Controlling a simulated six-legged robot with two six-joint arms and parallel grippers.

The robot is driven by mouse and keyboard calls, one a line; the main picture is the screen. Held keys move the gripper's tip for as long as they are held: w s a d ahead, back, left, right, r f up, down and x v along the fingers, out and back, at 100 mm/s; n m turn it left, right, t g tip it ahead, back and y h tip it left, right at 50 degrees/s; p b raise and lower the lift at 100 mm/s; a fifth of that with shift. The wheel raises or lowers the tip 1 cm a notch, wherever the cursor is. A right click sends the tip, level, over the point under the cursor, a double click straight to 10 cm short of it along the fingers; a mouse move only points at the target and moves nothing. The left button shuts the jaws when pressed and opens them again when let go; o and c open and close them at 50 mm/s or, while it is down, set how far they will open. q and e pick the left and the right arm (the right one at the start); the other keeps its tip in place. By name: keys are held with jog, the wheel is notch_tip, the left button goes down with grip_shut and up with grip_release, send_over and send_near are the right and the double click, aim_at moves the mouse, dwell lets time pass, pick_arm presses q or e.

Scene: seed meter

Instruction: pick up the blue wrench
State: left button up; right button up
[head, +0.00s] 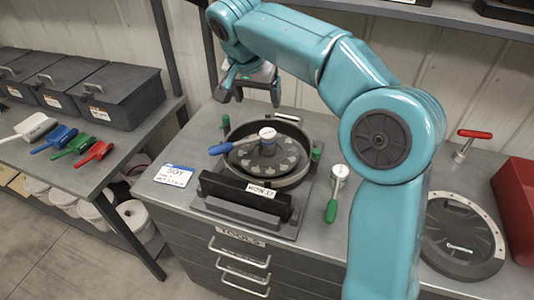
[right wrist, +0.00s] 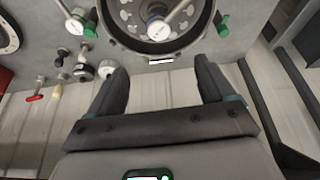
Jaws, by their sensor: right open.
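The blue wrench lies across the top of the round seed meter in the head view. Its blue handle (head: 221,149) points left and its pale round head (head: 267,133) sits over the hub. In the right wrist view a pale round head (right wrist: 158,30) shows over the hub, but I cannot make out the blue handle. My right gripper (head: 250,90) is open and empty, behind and above the meter, apart from the wrench. Its two dark fingers (right wrist: 160,70) also show in the right wrist view with nothing between them. My left gripper is out of view.
The meter housing (head: 300,183) stands on a grey bench with drawers. A green-handled tool (head: 332,210) lies right of it, a label card (head: 175,175) left. A red-handled tool (head: 474,134) and round cover (head: 485,222) are further right. Scoops (head: 96,153) and bins (head: 100,95) occupy the left table.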

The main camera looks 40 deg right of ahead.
send_near(268, 132)
notch_tip(268, 132, down, 3)
jog(key=p+x, duration=0.1)
jog(key=x, duration=0.4)
jog(key=shift+w+d+f+p, duration=0.15)
jog(key=shift+w+d+p, duration=0.05)
jog(key=shift+d+p, duration=0.2)
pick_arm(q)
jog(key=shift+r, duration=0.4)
pick_arm(e)
jog(key=c, duration=1.5)
grip_shut()
jog(key=shift+r, duration=0.2)
jog(key=shift+r, duration=0.35)
pick_arm(q)
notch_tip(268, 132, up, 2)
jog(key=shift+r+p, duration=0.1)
jog(key=shift+p, duration=0.85)
pick_arm(e)
notch_tip(268, 132, up, 19)
